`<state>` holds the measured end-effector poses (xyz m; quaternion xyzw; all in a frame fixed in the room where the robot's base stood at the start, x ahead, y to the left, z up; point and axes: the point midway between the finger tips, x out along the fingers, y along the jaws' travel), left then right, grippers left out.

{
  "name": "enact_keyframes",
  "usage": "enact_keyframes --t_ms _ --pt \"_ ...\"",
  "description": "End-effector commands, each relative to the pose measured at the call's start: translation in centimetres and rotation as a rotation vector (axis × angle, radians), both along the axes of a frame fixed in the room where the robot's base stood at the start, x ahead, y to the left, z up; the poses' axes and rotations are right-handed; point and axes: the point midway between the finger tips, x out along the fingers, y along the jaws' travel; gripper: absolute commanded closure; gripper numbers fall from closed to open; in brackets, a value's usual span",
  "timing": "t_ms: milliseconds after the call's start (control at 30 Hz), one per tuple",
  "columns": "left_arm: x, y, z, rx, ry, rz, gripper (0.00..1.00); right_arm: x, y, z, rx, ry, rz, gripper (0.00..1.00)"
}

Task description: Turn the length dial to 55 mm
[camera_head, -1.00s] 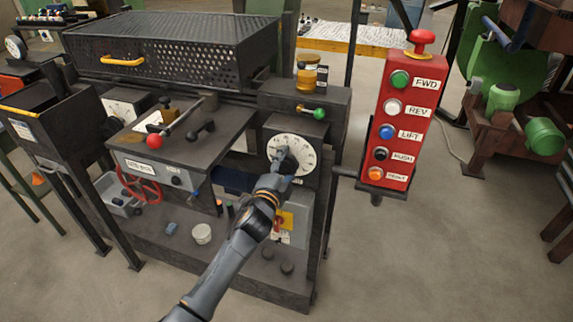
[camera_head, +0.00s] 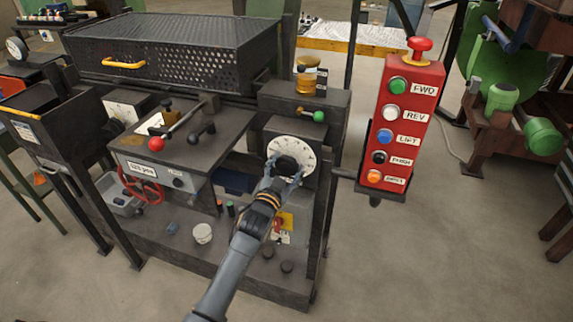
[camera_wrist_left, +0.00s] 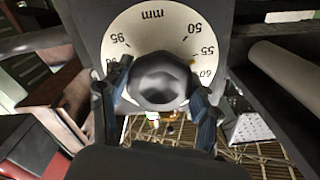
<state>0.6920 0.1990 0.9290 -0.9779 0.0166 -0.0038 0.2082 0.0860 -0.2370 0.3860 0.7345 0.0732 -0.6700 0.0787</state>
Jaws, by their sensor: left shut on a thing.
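The length dial (camera_head: 301,145) is a white round face marked in mm on the front of the dark machine. In the left wrist view its face (camera_wrist_left: 150,30) shows 95 at left and 50, 55 and 60 at right. Its black knob (camera_head: 290,165) fills the middle of that view (camera_wrist_left: 160,80). A small orange mark shows at the knob's right edge, near 55 and 60. My left gripper (camera_head: 283,179) is shut on the knob, one finger on each side; it also shows in the left wrist view (camera_wrist_left: 158,100). My right gripper is out of view.
A red button box (camera_head: 402,120) stands right of the dial. A green-knobbed lever (camera_head: 319,116) and an amber jar (camera_head: 306,76) are above it. A red-knobbed lever (camera_head: 157,144) and a red handwheel (camera_head: 140,185) are at left. The floor at right front is clear.

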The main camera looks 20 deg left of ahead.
Motion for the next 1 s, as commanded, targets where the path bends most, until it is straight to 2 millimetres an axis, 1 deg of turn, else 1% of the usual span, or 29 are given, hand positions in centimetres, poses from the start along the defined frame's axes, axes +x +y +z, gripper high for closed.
enact_keyframes --t_ms 100,300,800,833,867,900,933,1000 --pt "-0.04 0.03 -0.13 -0.053 0.006 0.001 0.7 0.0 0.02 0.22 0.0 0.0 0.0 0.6" --pt "-0.04 0.02 -0.19 -0.106 0.008 0.001 0.7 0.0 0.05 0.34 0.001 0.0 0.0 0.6" --pt "-0.05 0.0 -0.25 -0.121 0.009 0.001 0.7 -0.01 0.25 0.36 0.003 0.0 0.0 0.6" --pt "-0.05 0.0 -0.25 -0.121 0.009 0.001 0.34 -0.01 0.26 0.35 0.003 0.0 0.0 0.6" --pt "-0.05 0.0 -0.25 -0.121 0.009 0.0 0.28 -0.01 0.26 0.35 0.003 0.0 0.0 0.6" --pt "-0.05 0.0 -0.24 -0.121 0.008 0.001 0.2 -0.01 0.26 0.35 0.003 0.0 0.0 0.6" --pt "-0.04 0.0 -0.22 -0.121 0.008 0.001 0.15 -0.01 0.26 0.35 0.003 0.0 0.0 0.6" --pt "-0.03 0.0 -0.17 -0.121 0.007 0.0 0.15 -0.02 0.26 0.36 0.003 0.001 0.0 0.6"
